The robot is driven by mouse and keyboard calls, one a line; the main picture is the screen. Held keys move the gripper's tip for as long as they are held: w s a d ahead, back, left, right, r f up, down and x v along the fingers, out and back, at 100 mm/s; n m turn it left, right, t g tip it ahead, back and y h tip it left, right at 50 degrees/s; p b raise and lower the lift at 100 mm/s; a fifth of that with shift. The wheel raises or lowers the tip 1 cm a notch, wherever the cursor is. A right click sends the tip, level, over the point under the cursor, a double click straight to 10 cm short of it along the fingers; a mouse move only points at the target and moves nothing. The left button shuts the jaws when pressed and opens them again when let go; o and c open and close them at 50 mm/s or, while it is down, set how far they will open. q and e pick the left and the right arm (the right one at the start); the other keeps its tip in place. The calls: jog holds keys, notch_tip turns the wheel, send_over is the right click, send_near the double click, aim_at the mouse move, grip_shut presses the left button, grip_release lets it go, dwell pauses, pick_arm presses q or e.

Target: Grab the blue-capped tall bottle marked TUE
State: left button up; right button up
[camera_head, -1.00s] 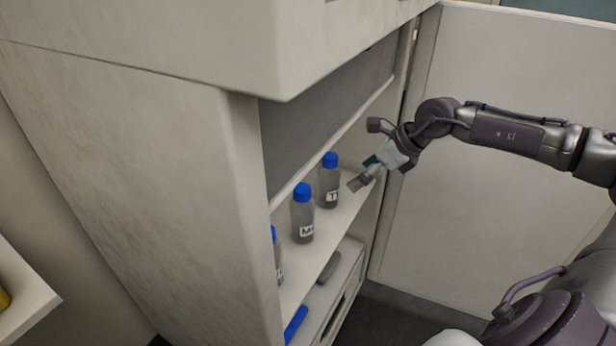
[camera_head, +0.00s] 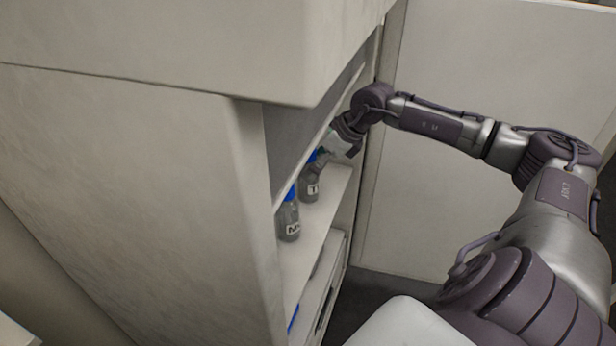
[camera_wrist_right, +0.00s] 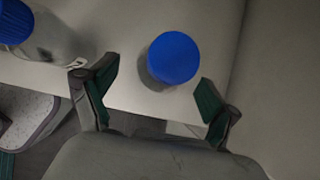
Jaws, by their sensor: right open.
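A bottle with a blue cap and a label showing a "T" (camera_head: 311,189) stands upright on the cabinet shelf. The rest of its label is too small to read. My right gripper (camera_head: 326,157) is inside the cabinet opening, at the bottle's upper part, and partly covers it. In the right wrist view the blue cap (camera_wrist_right: 173,57) is seen from above, at the mouth of my open right gripper (camera_wrist_right: 157,80), nearer the right finger. Neither finger visibly touches it. My left gripper is not in view.
A second blue-capped bottle (camera_head: 289,220), its label starting with "M", stands nearer on the same shelf (camera_head: 317,222); its cap also shows in the wrist view (camera_wrist_right: 14,20). The cabinet side wall (camera_head: 180,190) and overhanging top bound the opening. A lower shelf holds a blue item.

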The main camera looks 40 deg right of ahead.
jog(key=x, duration=0.3)
jog(key=shift+w+f, duration=0.1)
jog(key=shift+w, duration=0.05)
jog(key=c, duration=1.4)
jog(key=shift+c, duration=0.2)
jog(key=shift+r, duration=0.2)
